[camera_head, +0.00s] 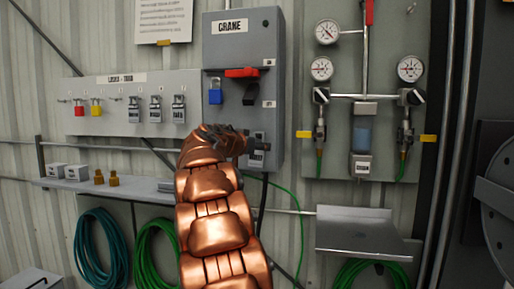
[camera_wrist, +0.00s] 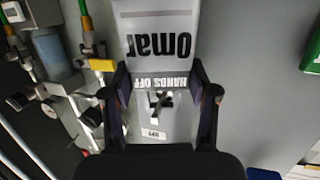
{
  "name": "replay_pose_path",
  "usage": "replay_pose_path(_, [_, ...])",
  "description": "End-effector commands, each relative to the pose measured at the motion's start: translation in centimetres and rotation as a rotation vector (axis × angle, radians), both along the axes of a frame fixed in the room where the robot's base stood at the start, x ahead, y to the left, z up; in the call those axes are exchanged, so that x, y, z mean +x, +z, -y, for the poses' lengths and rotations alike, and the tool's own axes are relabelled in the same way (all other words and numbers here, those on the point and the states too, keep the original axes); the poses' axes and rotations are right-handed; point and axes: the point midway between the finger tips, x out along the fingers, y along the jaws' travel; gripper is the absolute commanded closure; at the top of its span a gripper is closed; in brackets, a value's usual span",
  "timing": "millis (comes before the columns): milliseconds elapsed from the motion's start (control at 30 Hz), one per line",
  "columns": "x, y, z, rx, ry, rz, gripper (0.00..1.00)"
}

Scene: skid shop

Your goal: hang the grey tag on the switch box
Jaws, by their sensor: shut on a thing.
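The grey tag (camera_wrist: 158,45) has a pale panel reading "Omar" and a band reading "HANDS OFF", upside down in the wrist view. My gripper (camera_wrist: 160,77) is shut on its banded end, one dark finger at each side. In the wrist view a small metal hook (camera_wrist: 160,103) with a white label shows just past the tag's end. Contact between them cannot be told.
The box carries a red handle (camera_head: 241,72) and a blue padlock (camera_head: 215,91). A lock board (camera_head: 110,88) is at left, a gauge panel (camera_head: 345,90) at right. A shelf (camera_head: 110,187) with small boxes and brass pieces is lower left. A metal ledge (camera_head: 362,235) is lower right.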

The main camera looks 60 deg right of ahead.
Motion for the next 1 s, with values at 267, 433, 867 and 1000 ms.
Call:
replay_pose_path(267, [0.0, 0.0, 0.0, 0.000, 0.000, 0.000, 0.28])
replay_pose_path(433, [0.0, 0.0, 0.0, 0.000, 0.000, 0.000, 0.12])
replay_pose_path(867, [0.0, 0.2, -0.6, -0.001, 0.001, 0.000, 0.12])
replay_pose_path(1000, [-0.1, 0.5, -2.1, -0.001, 0.002, -0.002, 0.12])
